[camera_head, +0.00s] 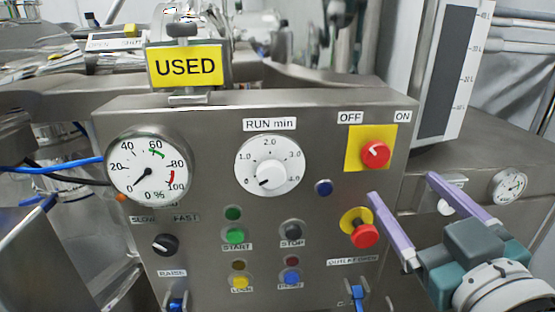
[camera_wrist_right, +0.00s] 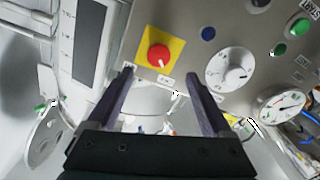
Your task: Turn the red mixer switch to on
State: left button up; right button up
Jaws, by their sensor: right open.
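The red mixer switch (camera_head: 375,153) is a round knob on a yellow plate at the panel's upper right, below the labels OFF and ON. Its white mark points up-left, toward OFF. In the right wrist view the red knob (camera_wrist_right: 159,54) shows just beyond and between the fingertips, with its plate in full view. My right gripper (camera_head: 401,187) is open and empty, its two purple fingers reaching in from the lower right. Its tips are below and right of the switch, apart from it. The fingers also show in the right wrist view (camera_wrist_right: 158,76). My left gripper is not in view.
A red mushroom button (camera_head: 364,235) on a yellow ring sits below the switch, close to the left finger in the head view. The white RUN min dial (camera_head: 269,165) and a percent gauge (camera_head: 148,168) are further left. A yellow USED sign (camera_head: 186,67) stands above the panel.

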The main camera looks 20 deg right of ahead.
aim_at(378, 157)
jog(key=p+x, duration=0.1)
jog(key=x, duration=0.8)
jog(key=shift+w+d+r, duration=0.1)
grip_shut()
dwell(0.4)
